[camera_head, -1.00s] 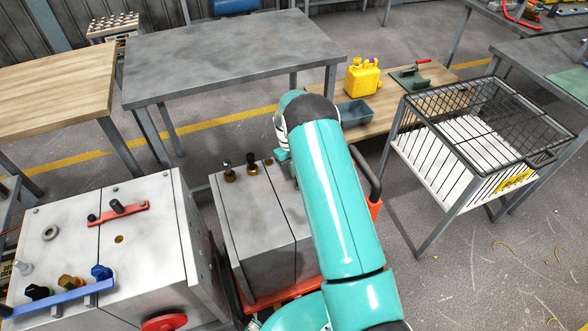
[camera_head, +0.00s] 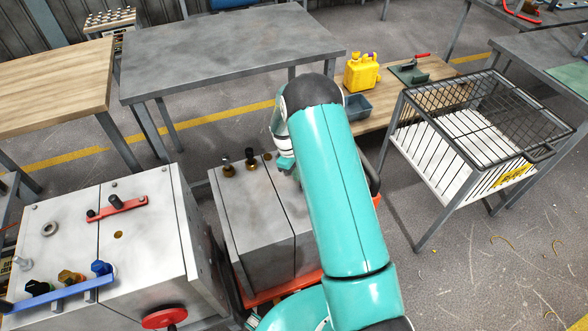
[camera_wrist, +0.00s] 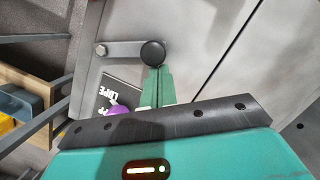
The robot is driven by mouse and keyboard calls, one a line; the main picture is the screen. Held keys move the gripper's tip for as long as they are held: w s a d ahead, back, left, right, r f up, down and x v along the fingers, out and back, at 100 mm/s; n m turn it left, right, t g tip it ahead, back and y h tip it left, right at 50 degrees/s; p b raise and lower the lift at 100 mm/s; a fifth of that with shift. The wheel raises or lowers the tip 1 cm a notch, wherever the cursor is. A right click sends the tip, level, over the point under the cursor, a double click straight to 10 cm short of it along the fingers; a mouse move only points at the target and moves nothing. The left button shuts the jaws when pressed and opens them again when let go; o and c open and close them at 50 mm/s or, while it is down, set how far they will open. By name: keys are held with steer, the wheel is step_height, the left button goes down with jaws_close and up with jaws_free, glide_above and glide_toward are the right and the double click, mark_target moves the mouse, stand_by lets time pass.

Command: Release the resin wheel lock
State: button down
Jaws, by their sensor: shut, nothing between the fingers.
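In the wrist view, a grey metal lever runs from a bolt on a metal panel to a round black knob (camera_wrist: 152,53). My gripper (camera_wrist: 157,72) is shut and empty. Its green fingertips are right at the knob's lower edge; I cannot tell whether they touch. A purple round part (camera_wrist: 118,111) and a dark label with white letters, partly hidden, lie beside the fingers. In the head view, my arm hides most of this lever's area on the middle metal cabinet (camera_head: 250,215). I cannot tell which part is the resin wheel lock.
The left cabinet (camera_head: 135,240) carries a red lever (camera_head: 118,208), a blue bar (camera_head: 60,303) and a red wheel (camera_head: 164,317). A yellow jerry can (camera_head: 361,72) and a grey bin (camera_head: 357,107) stand on a low wooden table. A wire cart (camera_head: 470,150) stands at right.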

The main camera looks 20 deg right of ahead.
steer(key=shift+s+d+n+t+h, duration=0.15)
steer(key=shift+s+d+n, duration=0.1)
steer(key=shift+s+n, duration=0.55)
steer(key=shift+s+d+n+t+h, duration=0.2)
steer(key=shift+s+n, duration=0.4)
steer(key=shift+n, duration=0.4)
steer(key=shift+r, duration=0.1)
steer(key=v, duration=1.3)
steer(key=shift+r, duration=0.35)
